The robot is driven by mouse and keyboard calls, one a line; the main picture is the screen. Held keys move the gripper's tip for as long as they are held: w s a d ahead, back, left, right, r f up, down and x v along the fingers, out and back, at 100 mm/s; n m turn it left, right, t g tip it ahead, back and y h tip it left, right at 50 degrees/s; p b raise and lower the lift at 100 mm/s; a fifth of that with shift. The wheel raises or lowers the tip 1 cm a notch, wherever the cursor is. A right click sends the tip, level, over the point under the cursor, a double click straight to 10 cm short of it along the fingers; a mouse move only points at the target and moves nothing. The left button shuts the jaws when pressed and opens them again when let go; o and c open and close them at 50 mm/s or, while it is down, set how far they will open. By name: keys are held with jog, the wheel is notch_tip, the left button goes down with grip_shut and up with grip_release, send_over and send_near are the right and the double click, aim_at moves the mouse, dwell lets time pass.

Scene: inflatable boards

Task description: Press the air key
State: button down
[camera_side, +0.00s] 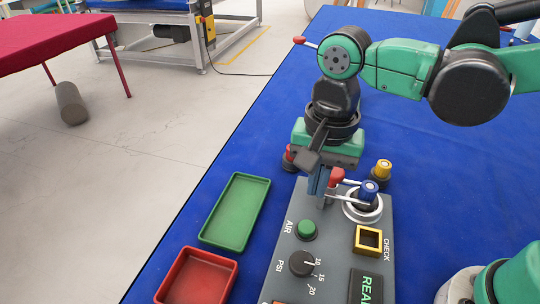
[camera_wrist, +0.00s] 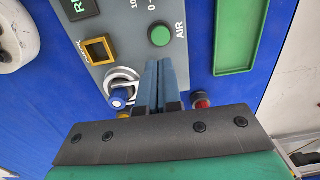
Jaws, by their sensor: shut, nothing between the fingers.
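The air key is a round green button (camera_side: 306,229) on the grey control panel (camera_side: 286,251), beside the word AIR. It also shows in the wrist view, at the top centre (camera_wrist: 160,35). My gripper (camera_side: 319,192) points down over the far end of the panel, with its blue fingers together and empty. In the side view the fingertips are beyond the green button and apart from it. In the wrist view the shut fingers (camera_wrist: 160,64) lie just below the button, with a small gap in the picture. Their height above the panel is hard to tell.
A PSI dial (camera_side: 302,263) is nearer. Green (camera_side: 207,236) and red (camera_side: 162,285) trays lie left.

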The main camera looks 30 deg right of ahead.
aim_at(308, 225)
notch_tip(308, 225, down, 8)
jog(key=shift+r, duration=0.2)
dwell(0.4)
jog(key=shift+a+f, duration=0.1)
jog(key=shift+f, duration=0.95)
jog(key=shift+w, duration=0.1)
notch_tip(308, 225, up, 14)
jog(key=shift+d+r, duration=0.2)
dwell(0.5)
jog(key=w+d+f+n+t, duration=0.1)
jog(key=d+f+n+t, duration=0.2)
jog(key=d+n+t, duration=0.4)
jog(key=d+n, duration=0.2)
jog(key=d, duration=0.5)
